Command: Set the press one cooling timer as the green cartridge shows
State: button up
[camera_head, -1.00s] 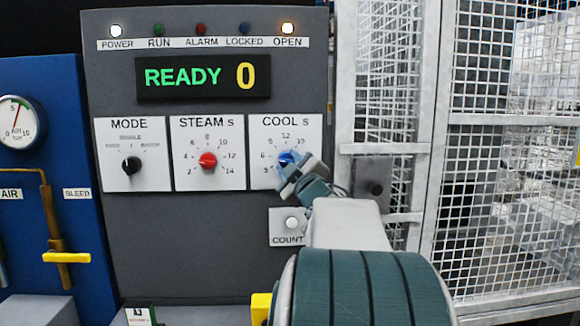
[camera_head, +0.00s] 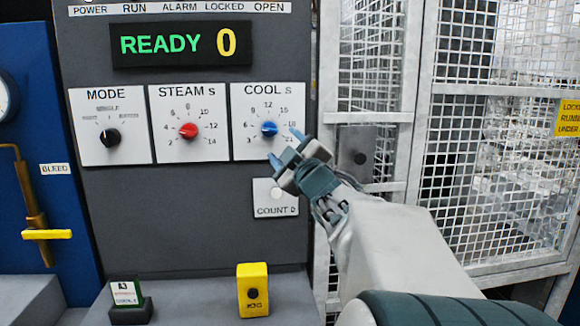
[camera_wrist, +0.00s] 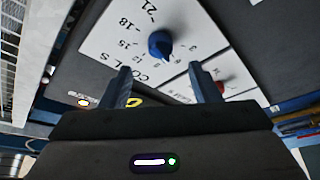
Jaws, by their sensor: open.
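The COOL s dial plate (camera_head: 268,115) is on the grey press panel, with a blue knob (camera_head: 269,128) at its centre. The knob also shows in the wrist view (camera_wrist: 160,45), beyond the fingers; its pointer seems to lie around 6 to 9, but I cannot read it surely. My gripper (camera_head: 286,147) is open and empty, just below and right of the knob and apart from it. A small card with a green edge (camera_head: 126,293) stands in a dark holder at lower left; its writing is too small to read surely. No other green cartridge is recognisable.
The MODE dial (camera_head: 110,137) and red STEAM knob (camera_head: 188,130) are left of COOL. The display (camera_head: 181,44) reads READY 0. A COUNT button (camera_head: 277,195) is below. A yellow block (camera_head: 253,290) stands on the ledge. A mesh guard (camera_head: 376,60) is to the right.

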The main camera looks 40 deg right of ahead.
jog(key=v, duration=0.6)
jog(key=shift+b, duration=0.4)
jog(key=w+a+f+m+g+y+p, duration=0.1)
jog(key=w+a+f+m+g, duration=0.2)
jog(key=a+f, duration=0.4)
jog(key=a+f+m+g+y+p, duration=0.1)
jog(key=a+f+m+g, duration=0.35)
jog(key=f, duration=0.55)
jog(key=s+a+f+g+y, duration=0.2)
jog(key=s+a+f+g, duration=0.2)
jog(key=s+a+f, duration=0.2)
jog(key=s+a+f+g+y, duration=0.2)
jog(key=s+a+f+g, duration=0.3)
jog(key=a, duration=0.6)
jog(key=shift+s+a+f, duration=0.15)
jog(key=shift+s+f, duration=0.4)
jog(key=shift+f, duration=0.25)
jog(key=shift+g, duration=0.25)
jog(key=c, duration=0.4)
jog(key=shift+c, duration=0.2)
